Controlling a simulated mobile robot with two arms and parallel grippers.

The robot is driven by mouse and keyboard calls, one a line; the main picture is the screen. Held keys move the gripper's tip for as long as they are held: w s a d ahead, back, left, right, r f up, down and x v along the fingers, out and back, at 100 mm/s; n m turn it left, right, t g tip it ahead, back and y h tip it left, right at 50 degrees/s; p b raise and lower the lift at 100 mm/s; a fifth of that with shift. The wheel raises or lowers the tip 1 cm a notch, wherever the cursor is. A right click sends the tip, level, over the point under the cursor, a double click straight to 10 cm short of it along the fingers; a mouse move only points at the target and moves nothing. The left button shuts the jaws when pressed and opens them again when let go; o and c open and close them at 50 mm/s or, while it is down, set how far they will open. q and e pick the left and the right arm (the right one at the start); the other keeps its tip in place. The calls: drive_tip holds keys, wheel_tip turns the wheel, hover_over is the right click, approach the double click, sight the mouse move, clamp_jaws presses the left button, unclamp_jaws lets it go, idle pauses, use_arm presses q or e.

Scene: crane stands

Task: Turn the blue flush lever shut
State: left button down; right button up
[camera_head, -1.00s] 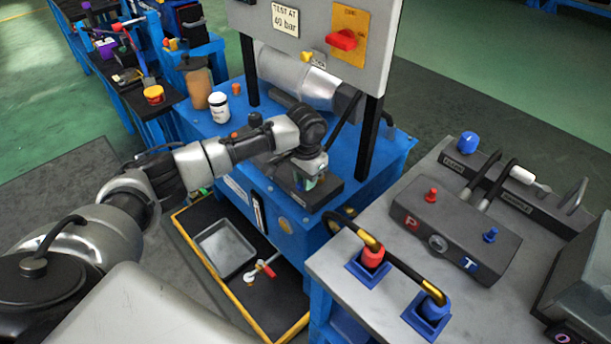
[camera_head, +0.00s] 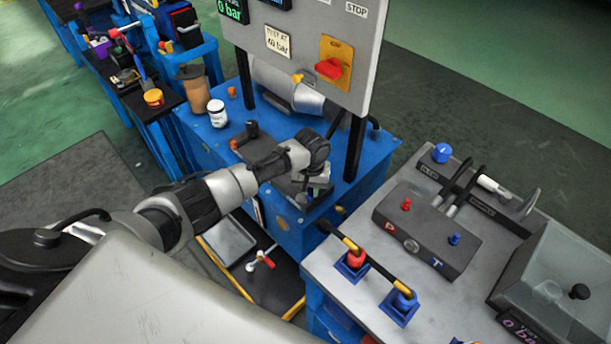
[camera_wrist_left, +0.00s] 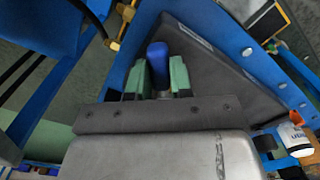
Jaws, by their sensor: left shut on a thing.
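My left gripper (camera_head: 311,194) is over the dark block (camera_head: 262,152) on the blue bench, at the block's right end. In the left wrist view, its green-padded fingers (camera_wrist_left: 157,80) stand on either side of the blue flush lever (camera_wrist_left: 157,56) and are shut on it. The lever's blue rounded end sticks out beyond the pads. In the head view the gripper and wrist hide the lever. My right gripper is in neither current view.
An upright panel (camera_head: 300,50) with a red switch (camera_head: 329,68) rises behind the gripper on dark posts. A white bottle (camera_head: 217,113) stands on the bench. A grey table (camera_head: 375,285) with hoses and a valve block (camera_head: 415,232) is at right.

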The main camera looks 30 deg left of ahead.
use_arm(q)
drive_tip(key=n+p, duration=0.1)
drive_tip(key=d+n+p, duration=0.1)
drive_tip(key=shift+w+d+r+n, duration=0.15)
drive_tip(key=shift+w+r+n, duration=0.1)
drive_tip(key=shift+n, duration=0.15)
drive_tip(key=shift+w+d+f+n+p, duration=0.15)
drive_tip(key=shift+n+p, duration=0.1)
drive_tip(key=shift+n, duration=0.2)
drive_tip(key=shift+w+d+r+n+p, duration=0.15)
drive_tip(key=shift+n+p, duration=0.1)
drive_tip(key=shift+n, duration=0.2)
drive_tip(key=n, duration=0.2)
drive_tip(key=shift+w+d+f+n+p, duration=0.2)
drive_tip(key=shift+w+d+n+p, duration=0.1)
drive_tip(key=shift+w+d, duration=0.1)
drive_tip(key=shift+w+d+n, duration=0.1)
drive_tip(key=shift+w+n, duration=0.25)
drive_tip(key=shift+n, duration=0.45)
drive_tip(key=shift+w+d+n, duration=0.1)
drive_tip(key=shift+w+n, duration=0.25)
drive_tip(key=shift+n, duration=0.45)
drive_tip(key=c, duration=1)
unclamp_jaws()
